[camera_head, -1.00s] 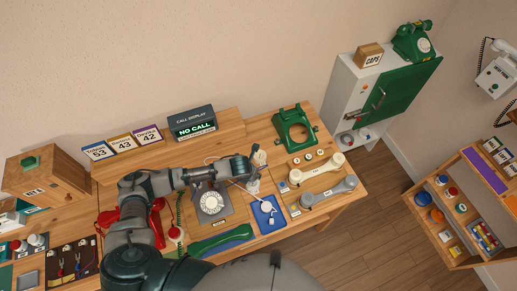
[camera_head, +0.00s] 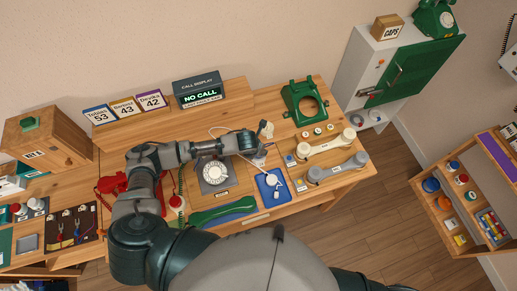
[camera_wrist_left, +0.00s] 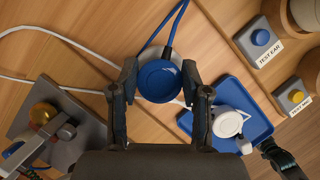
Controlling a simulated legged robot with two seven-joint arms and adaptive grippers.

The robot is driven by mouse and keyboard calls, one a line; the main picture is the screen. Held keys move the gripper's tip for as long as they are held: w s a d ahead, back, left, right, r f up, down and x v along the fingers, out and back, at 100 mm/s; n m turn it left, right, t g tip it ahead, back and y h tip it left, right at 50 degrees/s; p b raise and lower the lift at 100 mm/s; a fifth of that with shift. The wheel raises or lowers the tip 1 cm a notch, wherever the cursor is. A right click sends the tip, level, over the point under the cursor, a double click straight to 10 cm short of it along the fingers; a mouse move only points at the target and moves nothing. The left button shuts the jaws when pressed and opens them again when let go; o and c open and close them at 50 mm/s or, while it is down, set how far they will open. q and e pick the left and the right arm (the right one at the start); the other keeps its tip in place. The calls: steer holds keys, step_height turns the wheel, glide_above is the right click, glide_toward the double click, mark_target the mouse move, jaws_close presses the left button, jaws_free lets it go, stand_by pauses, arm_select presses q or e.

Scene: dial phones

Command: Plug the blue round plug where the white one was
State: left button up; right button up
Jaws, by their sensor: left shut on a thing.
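My left gripper (camera_wrist_left: 159,84) is shut on the blue round plug (camera_wrist_left: 159,82), holding it by opposite sides of its disc. A blue cord runs from the plug towards the top of the left wrist view. In the head view my left gripper (camera_head: 256,146) is beyond the dial; the plug there is too small to make out. The white round plug (camera_wrist_left: 228,122) lies on the blue tray (camera_wrist_left: 258,126), to the right of my gripper. A white cable passes behind the held plug. I cannot make out the white plug's former socket.
A grey dial unit (camera_head: 214,173) stands left of the tray. Blue and yellow test buttons (camera_wrist_left: 260,37) are to the right of the gripper. A green phone shell (camera_head: 304,103) stands behind.

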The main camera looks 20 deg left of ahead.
stand_by(0.7)
arm_select(q)
steer(key=shift+p, duration=0.45)
steer(key=shift+p, duration=0.45)
stand_by(0.8)
steer(key=shift+p, duration=0.4)
steer(key=shift+f, duration=0.55)
